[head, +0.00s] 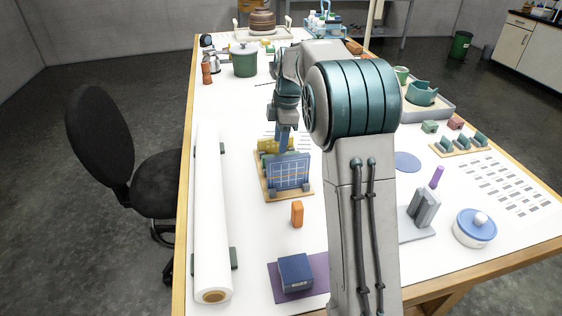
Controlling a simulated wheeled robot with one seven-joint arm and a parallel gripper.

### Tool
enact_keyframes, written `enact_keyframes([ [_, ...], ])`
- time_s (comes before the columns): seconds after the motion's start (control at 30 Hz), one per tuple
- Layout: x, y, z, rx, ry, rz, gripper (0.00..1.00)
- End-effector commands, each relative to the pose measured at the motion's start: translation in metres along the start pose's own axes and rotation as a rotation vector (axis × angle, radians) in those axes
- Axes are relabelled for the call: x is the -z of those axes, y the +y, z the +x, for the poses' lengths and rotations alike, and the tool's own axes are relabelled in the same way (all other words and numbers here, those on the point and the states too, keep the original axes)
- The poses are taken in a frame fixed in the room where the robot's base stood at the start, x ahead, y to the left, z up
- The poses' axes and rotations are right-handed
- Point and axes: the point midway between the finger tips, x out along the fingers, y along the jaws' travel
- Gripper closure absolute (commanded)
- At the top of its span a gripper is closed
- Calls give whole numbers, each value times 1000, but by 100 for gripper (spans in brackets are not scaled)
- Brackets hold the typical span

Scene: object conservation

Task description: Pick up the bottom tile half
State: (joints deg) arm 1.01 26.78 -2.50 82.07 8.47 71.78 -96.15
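A blue tile piece (289,174) with a pale line pattern stands upright, or nearly so, on a wooden board (288,196) in the head view. I cannot tell whether it is the bottom half or a whole tile. A yellow item (268,145) is behind it on the left, partly covered. My gripper (284,138) points down just above and behind the tile's top edge. Its fingertips are small and partly hidden, so I cannot see whether they touch the tile or whether they are open.
An orange block (297,214) stands in front of the board, and a blue box (295,271) sits on a purple mat (281,292). A long white roll (212,220) lies along the left side. A grey stand (423,209) and round blue-lidded container (475,228) are to the right.

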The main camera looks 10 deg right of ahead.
Motion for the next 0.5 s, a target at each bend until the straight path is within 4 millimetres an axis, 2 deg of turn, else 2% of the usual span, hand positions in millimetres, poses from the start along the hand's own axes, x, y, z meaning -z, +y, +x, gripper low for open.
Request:
enact_keyframes([
  [0.17, -3, -5, 16, 4, -1, 3, 60],
  [0.33, -5, -8, 41, 2, 0, 3, 60],
  [0.5, -6, -8, 52, 0, 0, 4, 60],
])
